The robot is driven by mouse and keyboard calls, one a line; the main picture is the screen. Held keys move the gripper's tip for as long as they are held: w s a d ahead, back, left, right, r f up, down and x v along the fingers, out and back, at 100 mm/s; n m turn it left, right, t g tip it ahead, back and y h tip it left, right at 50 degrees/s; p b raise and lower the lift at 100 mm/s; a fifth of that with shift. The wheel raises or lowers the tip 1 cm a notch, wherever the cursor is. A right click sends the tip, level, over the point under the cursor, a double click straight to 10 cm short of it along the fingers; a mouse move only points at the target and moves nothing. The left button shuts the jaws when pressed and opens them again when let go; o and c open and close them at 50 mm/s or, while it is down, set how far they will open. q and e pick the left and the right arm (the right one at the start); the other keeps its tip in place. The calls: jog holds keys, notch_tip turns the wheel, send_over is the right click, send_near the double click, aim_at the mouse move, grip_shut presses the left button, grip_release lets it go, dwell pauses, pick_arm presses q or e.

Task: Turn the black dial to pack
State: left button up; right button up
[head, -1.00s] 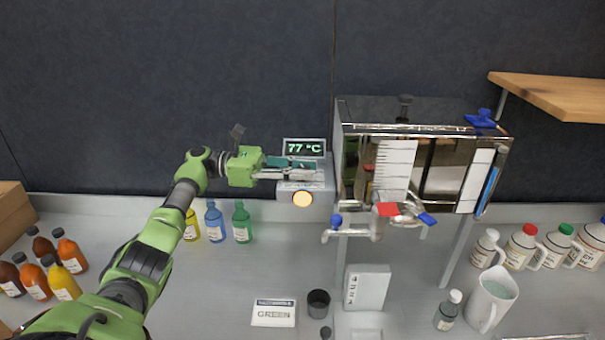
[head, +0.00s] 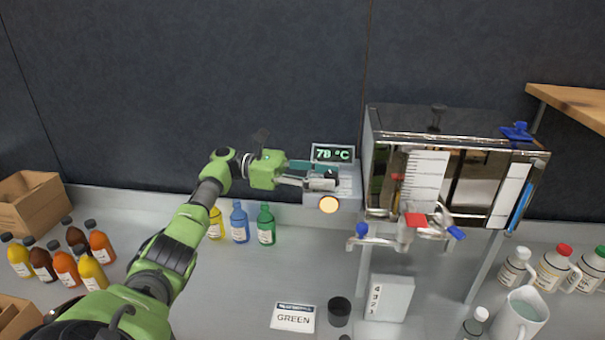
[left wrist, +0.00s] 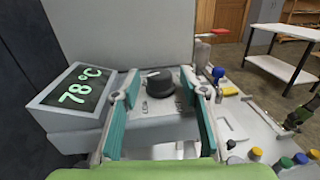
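The black dial (left wrist: 160,84) sits on a light control box, and its pale pointer mark is towards the display side in the left wrist view. Small marks by the dial are too small to read. My left gripper (left wrist: 160,80) is open, with its teal-padded fingers on either side of the dial; I cannot tell whether they touch it. In the head view my left gripper (head: 312,176) reaches from the left across the control box (head: 348,190), partly hiding the dial. The display (head: 332,154) reads 78 °C.
A round amber lamp (head: 329,204) is on the box front. The steel evaporator (head: 440,170) with its blue-handled valve (head: 362,230) stands just right. Yellow, blue and green bottles (head: 265,225) stand below my left forearm. A GREEN card (head: 294,318) and dark cup (head: 339,312) lie in front.

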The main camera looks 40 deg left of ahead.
pick_arm(q)
jog(key=v, duration=1)
jog(key=shift+c, duration=0.2)
